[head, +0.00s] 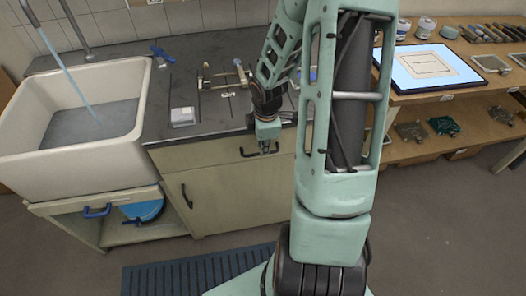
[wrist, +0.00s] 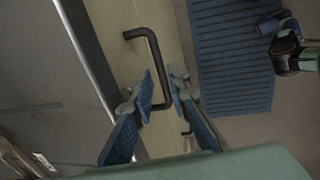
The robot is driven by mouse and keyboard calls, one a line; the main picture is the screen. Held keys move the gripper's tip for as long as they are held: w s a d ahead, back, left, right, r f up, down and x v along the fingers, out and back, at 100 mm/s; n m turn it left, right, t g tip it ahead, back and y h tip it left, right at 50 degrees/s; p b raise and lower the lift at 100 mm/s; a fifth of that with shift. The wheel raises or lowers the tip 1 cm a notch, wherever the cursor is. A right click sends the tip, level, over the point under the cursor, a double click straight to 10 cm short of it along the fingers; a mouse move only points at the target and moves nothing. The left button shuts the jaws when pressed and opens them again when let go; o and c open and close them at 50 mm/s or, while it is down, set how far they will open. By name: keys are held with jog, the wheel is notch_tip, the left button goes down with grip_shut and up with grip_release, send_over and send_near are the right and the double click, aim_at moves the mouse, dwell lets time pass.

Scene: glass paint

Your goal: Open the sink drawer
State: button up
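The sink drawer front (head: 210,158) is a pale panel just under the dark worktop, to the right of the sink. It looks shut. Its black bar handle (head: 248,154) runs along the front and is partly hidden by my gripper (head: 267,147) in the head view. In the wrist view, the handle (wrist: 152,52) stands out from the pale front, and its lower part lies between the two blue-padded fingers of my gripper (wrist: 161,74). The fingers are apart, with a gap visible on the right of the handle. I cannot tell whether the left finger touches it.
A white sink (head: 75,110) stands on the left. A cupboard door (head: 230,200) with a black handle is below the drawer. A blue slatted mat (head: 190,273) lies on the floor in front. Small items stand on the worktop (head: 205,75). Shelves (head: 450,100) are at right.

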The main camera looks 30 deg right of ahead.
jog(key=shift+w+f, duration=0.25)
jog(key=shift+f, duration=0.95)
grip_shut()
